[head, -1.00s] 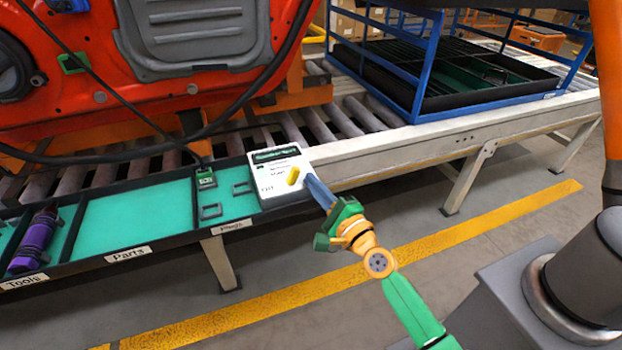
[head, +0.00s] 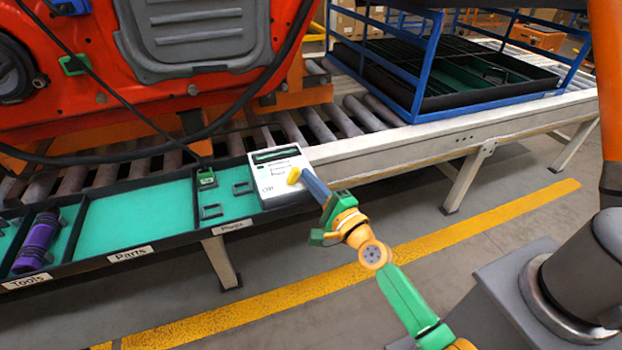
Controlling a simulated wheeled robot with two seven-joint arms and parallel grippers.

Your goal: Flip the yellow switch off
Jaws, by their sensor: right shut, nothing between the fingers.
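The yellow switch (head: 294,176) stands on the face of a white control box (head: 275,163) at the right end of the tray. The box has a dark green strip and small printed text. My right gripper (head: 306,176) is shut and empty. Its blue-grey fingertips are right beside the switch, on its right, and seem to touch it. The fingers cover part of the box's right side, so contact is hard to confirm. My left gripper is not in view.
The black-edged tray (head: 135,256) with teal lining has labels for tools, parts and plugs. A purple tool (head: 37,243) lies at left. A green plug (head: 206,178) sits near the box, with a cable behind. A roller conveyor and red door panel (head: 90,95) stand behind.

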